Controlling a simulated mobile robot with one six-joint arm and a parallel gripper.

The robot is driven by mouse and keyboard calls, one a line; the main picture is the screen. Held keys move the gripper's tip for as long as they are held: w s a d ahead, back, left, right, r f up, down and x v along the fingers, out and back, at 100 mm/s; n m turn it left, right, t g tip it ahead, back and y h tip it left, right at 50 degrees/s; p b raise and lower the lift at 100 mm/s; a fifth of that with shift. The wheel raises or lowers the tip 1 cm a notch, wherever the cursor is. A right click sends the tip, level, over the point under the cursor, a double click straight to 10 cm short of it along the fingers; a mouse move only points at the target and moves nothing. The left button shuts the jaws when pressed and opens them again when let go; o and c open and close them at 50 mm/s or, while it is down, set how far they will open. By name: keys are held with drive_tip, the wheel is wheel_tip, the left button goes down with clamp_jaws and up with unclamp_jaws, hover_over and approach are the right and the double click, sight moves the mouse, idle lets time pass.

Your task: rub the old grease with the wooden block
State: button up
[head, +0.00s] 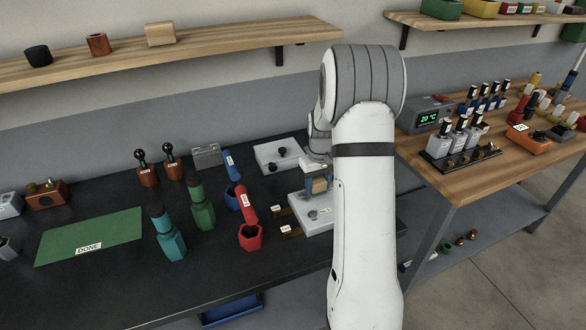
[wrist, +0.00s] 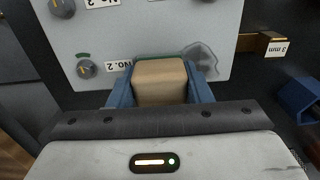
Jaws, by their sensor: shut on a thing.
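In the wrist view, my gripper (wrist: 160,88) has its two blue fingers shut on the tan wooden block (wrist: 159,78). The block is over the lower edge of a pale panel (wrist: 130,35). The old grease shows as a grey smear (wrist: 203,57) on that panel, just right of the block and partly hidden by the right finger. I cannot tell whether the block touches the panel. In the head view, my gripper (head: 318,181) holds the block (head: 320,186) over the pale unit (head: 318,218); my arm hides part of it.
Dark knobs with "NO. 2" labels (wrist: 125,66) are on the panel. A brass piece tagged "3 mm" (wrist: 275,46) and a blue holder (wrist: 302,100) are to the right. In the head view, a red hexagonal holder (head: 251,237) and a green mat (head: 90,236) are left of the unit.

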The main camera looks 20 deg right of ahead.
sight(295, 199)
drive_tip(key=shift+a, duration=0.15)
drive_tip(key=shift+s+a+b, duration=0.1)
drive_tip(key=shift+a+b, duration=0.25)
drive_tip(key=shift+a, duration=3.25)
drive_tip(key=shift+a+r+p, duration=0.1)
drive_tip(key=shift+r+p, duration=0.25)
drive_tip(key=shift+r, duration=0.95)
wheel_tip(295, 199, up, 6)
drive_tip(key=p, duration=0.4)
drive_tip(key=shift+f, duration=0.2)
